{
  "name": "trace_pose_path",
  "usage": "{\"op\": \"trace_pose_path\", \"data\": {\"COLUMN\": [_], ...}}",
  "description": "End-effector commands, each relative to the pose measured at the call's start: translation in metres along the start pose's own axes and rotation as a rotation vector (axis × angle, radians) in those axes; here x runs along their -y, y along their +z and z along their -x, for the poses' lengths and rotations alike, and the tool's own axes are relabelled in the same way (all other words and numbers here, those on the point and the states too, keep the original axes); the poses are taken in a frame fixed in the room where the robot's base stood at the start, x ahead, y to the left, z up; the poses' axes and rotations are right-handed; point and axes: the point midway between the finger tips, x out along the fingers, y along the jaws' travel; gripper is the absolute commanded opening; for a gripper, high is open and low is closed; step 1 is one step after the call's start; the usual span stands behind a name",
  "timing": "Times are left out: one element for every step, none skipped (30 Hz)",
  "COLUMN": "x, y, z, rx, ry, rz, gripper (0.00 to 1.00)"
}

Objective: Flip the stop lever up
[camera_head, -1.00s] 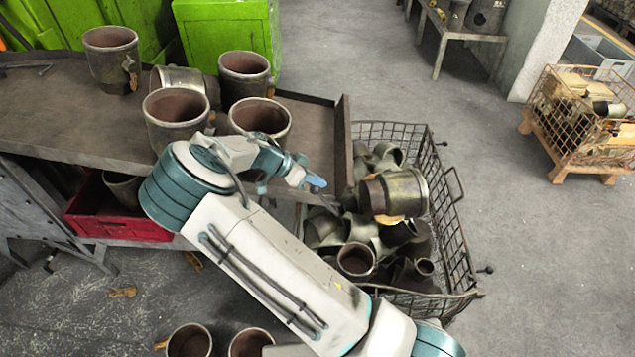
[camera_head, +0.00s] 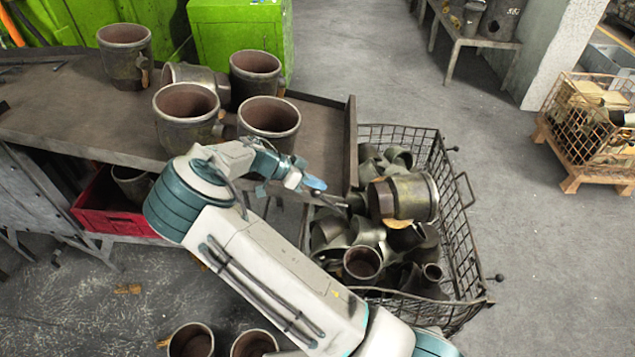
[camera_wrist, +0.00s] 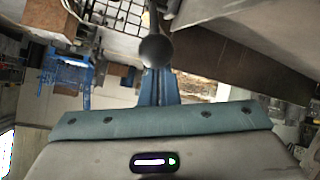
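In the wrist view a dark ball knob (camera_wrist: 156,48) on a thin rod, which looks like the stop lever, stands directly before my fingertips. It covers the ends of the blue fingers, so I cannot tell whether they touch it. My gripper (camera_wrist: 158,82) has its fingers close together, with no clear gap and nothing seen between them. In the head view my gripper (camera_head: 314,184) is at the right end of the table, low beside its edge. A thin dark rod (camera_head: 334,203) shows just beyond the fingertips there; its tilt is hard to judge.
A wire basket (camera_head: 462,240) of metal pipe parts stands right of my gripper. A large pipe part (camera_head: 410,197) lies on top, close to the fingertips. The table (camera_head: 70,115) holds several metal cups. A red crate (camera_head: 100,215) sits below. Grey floor (camera_head: 505,180) is free at right.

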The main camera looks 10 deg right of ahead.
Motion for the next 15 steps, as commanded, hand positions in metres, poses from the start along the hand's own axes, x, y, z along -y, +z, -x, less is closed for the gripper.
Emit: {"op": "trace_pose_path", "data": {"x": [0.002,0.002,0.002,0.002,0.002,0.002,0.003,0.003,0.002,0.003,0.002,0.002,0.002,0.002,0.001], "y": [0.009,0.009,0.009,0.009,0.010,0.010,0.010,0.010,0.010,0.010,0.009,0.008,0.006,0.005,0.003], "z": [0.003,0.004,0.007,0.009,0.013,0.018,0.024,0.030,0.039,0.046,0.053,0.061,0.067,0.073,0.081], "rx": [0.010,0.011,0.011,0.010,0.010,0.010,0.010,0.011,0.011,0.010,0.009,0.009,0.008,0.008,0.008], "ry": [-0.009,-0.010,-0.011,-0.011,-0.012,-0.013,-0.016,-0.016,-0.018,-0.018,-0.018,-0.016,-0.013,-0.011,-0.009], "rz": [0.008,0.008,0.008,0.008,0.008,0.009,0.009,0.009,0.009,0.010,0.009,0.007,0.006,0.004,0.001], "gripper": [0.00,0.00,0.00,0.00,0.00,0.00,0.00,0.00,0.00,0.00,0.00,0.00,0.00,0.00,0.00]}}
